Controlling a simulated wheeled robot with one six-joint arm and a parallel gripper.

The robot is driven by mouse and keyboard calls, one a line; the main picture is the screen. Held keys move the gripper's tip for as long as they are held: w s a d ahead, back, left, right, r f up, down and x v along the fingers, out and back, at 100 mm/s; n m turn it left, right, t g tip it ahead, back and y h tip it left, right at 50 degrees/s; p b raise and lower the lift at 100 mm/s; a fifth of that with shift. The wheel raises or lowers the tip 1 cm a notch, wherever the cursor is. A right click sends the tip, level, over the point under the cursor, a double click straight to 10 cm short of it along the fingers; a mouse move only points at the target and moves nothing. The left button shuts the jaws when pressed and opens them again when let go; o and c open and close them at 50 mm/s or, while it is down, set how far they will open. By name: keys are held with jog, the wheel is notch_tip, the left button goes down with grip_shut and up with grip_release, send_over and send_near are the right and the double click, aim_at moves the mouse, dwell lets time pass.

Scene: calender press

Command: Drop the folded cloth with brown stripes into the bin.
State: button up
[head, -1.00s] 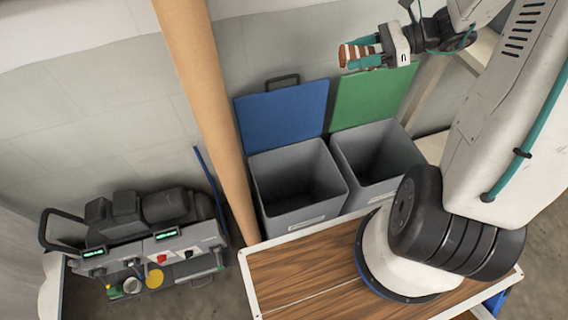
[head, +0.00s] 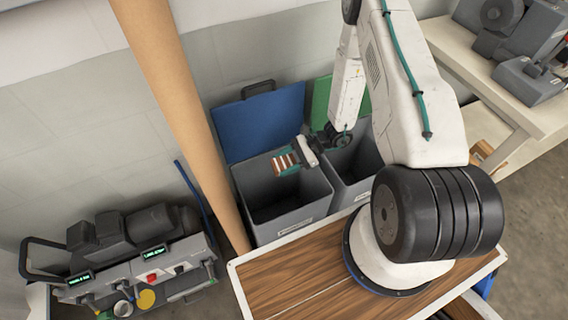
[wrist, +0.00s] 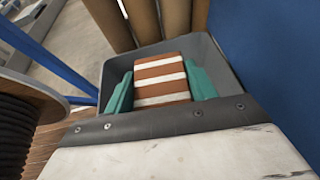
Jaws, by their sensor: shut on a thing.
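The folded cloth with brown stripes (wrist: 161,80), brown and white, is held between the teal fingers of my gripper (wrist: 160,90). In the head view the cloth (head: 284,163) and my gripper (head: 287,161) are above the open mouth of the left grey bin (head: 300,217), which has a raised blue lid (head: 258,122). The wrist view shows the bin's grey walls (wrist: 226,88) around and beyond the cloth. The cloth hides part of the bin's inside.
A second grey bin (head: 367,160) with a raised green lid (head: 321,100) stands to the right, partly behind my arm. A tan post (head: 180,110) stands just left of the bins. A machine (head: 130,255) is at lower left, and a bench (head: 500,95) at upper right.

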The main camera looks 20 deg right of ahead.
jog(key=shift+s+a+f, duration=0.15)
jog(key=shift+f, duration=3.1)
jog(key=o, duration=1)
jog(key=shift+o, duration=0.2)
jog(key=v, duration=0.8)
jog(key=shift+a, duration=0.1)
